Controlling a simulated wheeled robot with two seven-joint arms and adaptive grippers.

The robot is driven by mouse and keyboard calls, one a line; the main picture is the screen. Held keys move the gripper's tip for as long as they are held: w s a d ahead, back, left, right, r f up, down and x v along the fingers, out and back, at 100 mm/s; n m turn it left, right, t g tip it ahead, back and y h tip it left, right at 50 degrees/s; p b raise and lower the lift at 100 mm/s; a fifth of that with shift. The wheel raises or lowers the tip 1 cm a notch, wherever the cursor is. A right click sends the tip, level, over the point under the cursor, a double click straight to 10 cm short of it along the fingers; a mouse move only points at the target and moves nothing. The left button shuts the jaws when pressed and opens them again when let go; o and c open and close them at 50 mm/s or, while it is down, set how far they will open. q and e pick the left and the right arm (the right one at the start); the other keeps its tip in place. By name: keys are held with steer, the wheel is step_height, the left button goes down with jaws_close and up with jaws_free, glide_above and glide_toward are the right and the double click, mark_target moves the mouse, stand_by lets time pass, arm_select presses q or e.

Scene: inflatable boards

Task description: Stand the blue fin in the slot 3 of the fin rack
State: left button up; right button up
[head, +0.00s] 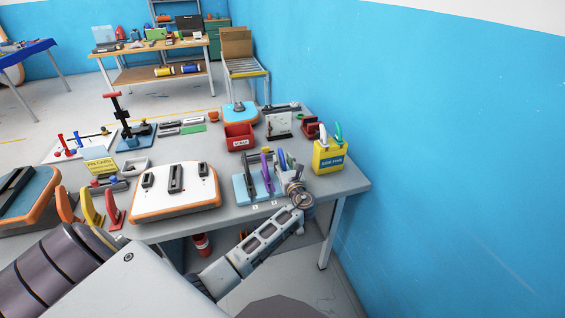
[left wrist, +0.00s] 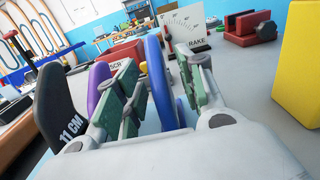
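The fin rack (head: 240,189) is a light blue block near the front edge of the table, with labels 1 and 2 showing. A black fin (head: 249,183) and a purple fin (head: 266,168) stand in it. The blue fin (head: 282,159) is upright to the right of the purple one; it also shows in the left wrist view (left wrist: 158,85). My left gripper (left wrist: 158,78) is open, its green-padded fingers on either side of the blue fin, with small gaps visible. The gripper hides slot 3 and the fin's foot in the head view. My right gripper is not in view.
A yellow side-fins box (head: 328,157) stands right of the rack, close to my left gripper. A white-topped orange board (head: 174,193) lies to the left. A red bin (head: 239,137) and a white gauge plate (head: 279,125) stand behind. The blue wall is at the right.

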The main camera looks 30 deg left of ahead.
arm_select(q)
steer(key=v, duration=1.1)
steer(key=shift+d, duration=0.15)
stand_by(1.0)
